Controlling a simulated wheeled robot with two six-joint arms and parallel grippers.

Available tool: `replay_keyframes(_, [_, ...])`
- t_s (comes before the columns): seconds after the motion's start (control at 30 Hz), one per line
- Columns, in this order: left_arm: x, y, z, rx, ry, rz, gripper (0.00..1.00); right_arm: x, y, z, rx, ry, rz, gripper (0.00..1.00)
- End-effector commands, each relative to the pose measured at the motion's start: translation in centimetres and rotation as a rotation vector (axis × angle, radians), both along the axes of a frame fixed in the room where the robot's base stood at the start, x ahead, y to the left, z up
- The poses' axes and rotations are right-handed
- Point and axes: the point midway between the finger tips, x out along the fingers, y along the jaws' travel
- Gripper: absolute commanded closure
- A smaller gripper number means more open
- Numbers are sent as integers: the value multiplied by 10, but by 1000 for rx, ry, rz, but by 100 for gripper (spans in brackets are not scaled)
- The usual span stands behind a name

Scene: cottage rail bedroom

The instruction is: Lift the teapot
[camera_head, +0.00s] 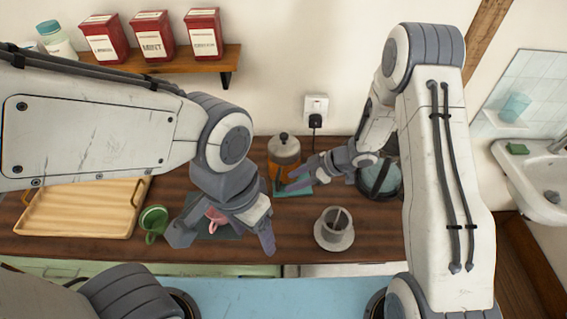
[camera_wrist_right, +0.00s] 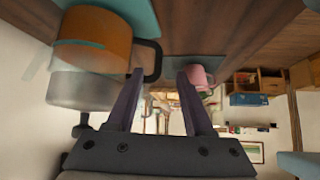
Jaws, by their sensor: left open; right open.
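The teapot (camera_head: 284,152), a glass pot with orange contents and a dark knobbed lid, stands upright on a teal mat (camera_head: 302,190) near the wall. In the right wrist view the teapot (camera_wrist_right: 95,42) appears upside down, with its black handle (camera_wrist_right: 157,62) by the fingertips. My right gripper (camera_head: 292,180) is open at the teapot's right front; its fingers (camera_wrist_right: 160,76) straddle the handle's outer part in the picture, with contact unclear. My left gripper (camera_head: 222,243) is open above a pink mug (camera_head: 214,216), partly hiding it.
A green mug (camera_head: 153,220) and a wooden tray (camera_head: 80,207) are on the left. A grey cup on a saucer (camera_head: 334,247) stands at the front right. A glass kettle (camera_head: 382,183) is partly behind my right arm. Red tins (camera_head: 152,38) sit on the wall shelf (camera_head: 225,58).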

Motion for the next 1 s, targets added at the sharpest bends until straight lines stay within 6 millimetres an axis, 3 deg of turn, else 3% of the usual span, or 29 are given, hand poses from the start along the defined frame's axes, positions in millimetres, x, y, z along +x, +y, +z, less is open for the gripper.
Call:
replay_keyframes(0.63, [0,0,27,0,0,-5,32,13,49,-52,-3,0,1,48])
replay_keyframes(0.93, [0,0,27,0,0,-5,32,15,52,-58,-2,-2,-2,48])
replay_keyframes(0.97, [0,0,27,0,0,-5,32,15,52,-58,-2,-2,-2,52])
replay_keyframes(1.0, [0,0,27,0,0,-5,32,15,52,-58,-2,-2,-2,67])
